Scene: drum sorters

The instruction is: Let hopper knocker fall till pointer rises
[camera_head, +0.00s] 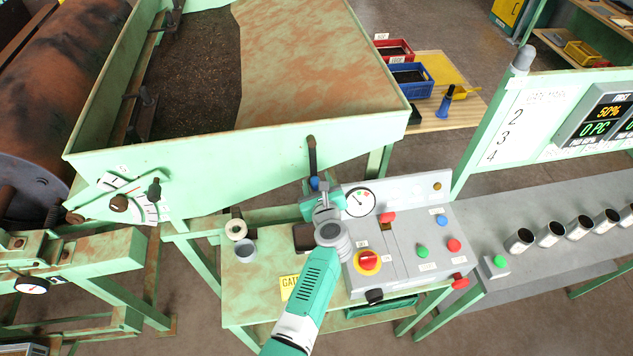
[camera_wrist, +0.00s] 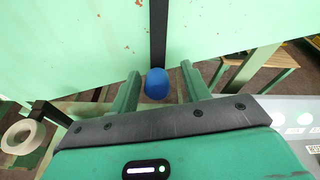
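The hopper knocker (camera_head: 312,157) is a dark bar hanging on the front wall of the pale green hopper (camera_head: 230,155), with a blue knob at its lower end. The blue knob (camera_wrist: 157,84) shows in the wrist view between the two fingers of my gripper (camera_wrist: 163,72). The fingers stand apart on either side of it, with a gap visible at least on the right. In the head view my gripper (camera_head: 318,190) is just below the bar and partly hides the knob. A round white dial with a pointer (camera_head: 360,202) stands on the grey console, right of my gripper.
The grey console (camera_head: 410,240) carries a red knob on yellow and several coloured buttons. A tape roll (camera_head: 236,229) and a grey cup (camera_head: 246,250) stand on the bench at left. Metal cups line the right-hand table. A lever plate (camera_head: 122,198) is on the hopper's left.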

